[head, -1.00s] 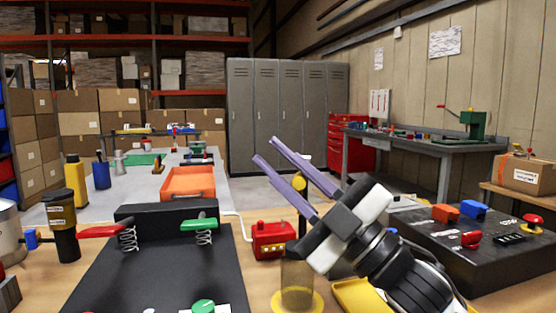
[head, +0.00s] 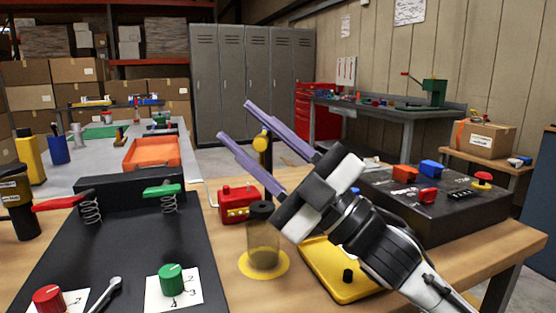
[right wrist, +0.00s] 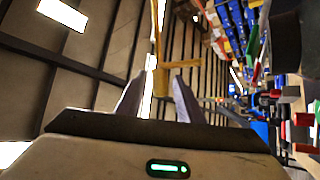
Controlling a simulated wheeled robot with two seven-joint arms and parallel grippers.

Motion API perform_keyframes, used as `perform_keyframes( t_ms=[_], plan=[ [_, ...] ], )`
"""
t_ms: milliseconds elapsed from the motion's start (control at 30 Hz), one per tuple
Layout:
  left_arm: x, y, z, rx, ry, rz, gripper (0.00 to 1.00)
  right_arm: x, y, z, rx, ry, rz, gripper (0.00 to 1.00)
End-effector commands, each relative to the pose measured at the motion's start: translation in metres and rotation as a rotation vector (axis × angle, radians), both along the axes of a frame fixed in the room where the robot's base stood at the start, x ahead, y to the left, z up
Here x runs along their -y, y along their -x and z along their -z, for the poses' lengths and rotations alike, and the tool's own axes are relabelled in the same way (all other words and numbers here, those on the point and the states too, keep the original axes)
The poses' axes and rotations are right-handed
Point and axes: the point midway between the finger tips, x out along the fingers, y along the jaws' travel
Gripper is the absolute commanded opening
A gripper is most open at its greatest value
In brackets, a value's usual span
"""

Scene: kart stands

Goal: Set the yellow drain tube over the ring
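My right gripper (head: 235,120) reaches in from the lower right, its two purple fingers spread apart and pointing up and left. In the right wrist view the fingers (right wrist: 157,98) have nothing clearly held between them; a yellow bar shape (right wrist: 160,75) appears beyond the tips. A see-through yellowish tube (head: 263,243) with a dark top stands upright on a flat yellow disc (head: 283,268), below and left of the gripper's body. A yellow knob-like piece (head: 262,141) on a dark post shows between the fingers; its depth is unclear. I cannot surely tell which piece is the ring. My left gripper is out of view.
A red box (head: 238,203) stands behind the tube. A black panel (head: 130,240) with levers and knobs fills the left. A yellow tray (head: 330,265) lies right of the tube, partly under my arm. A dark control box (head: 450,210) stands at right.

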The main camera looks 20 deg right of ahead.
Motion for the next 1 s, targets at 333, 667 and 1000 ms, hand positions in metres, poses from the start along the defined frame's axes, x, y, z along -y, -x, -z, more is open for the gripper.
perform_keyframes(
  t_ms=[333,667,1000],
  plan=[
    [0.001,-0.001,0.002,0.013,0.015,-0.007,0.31,0.028,0.038,0.035,-0.004,0.002,-0.002,0.34],
    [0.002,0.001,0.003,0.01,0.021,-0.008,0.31,0.039,0.054,0.046,0.0,0.0,-0.004,0.34],
    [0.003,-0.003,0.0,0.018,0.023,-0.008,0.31,0.04,0.055,0.046,0.001,0.0,-0.004,0.34]
  ],
)
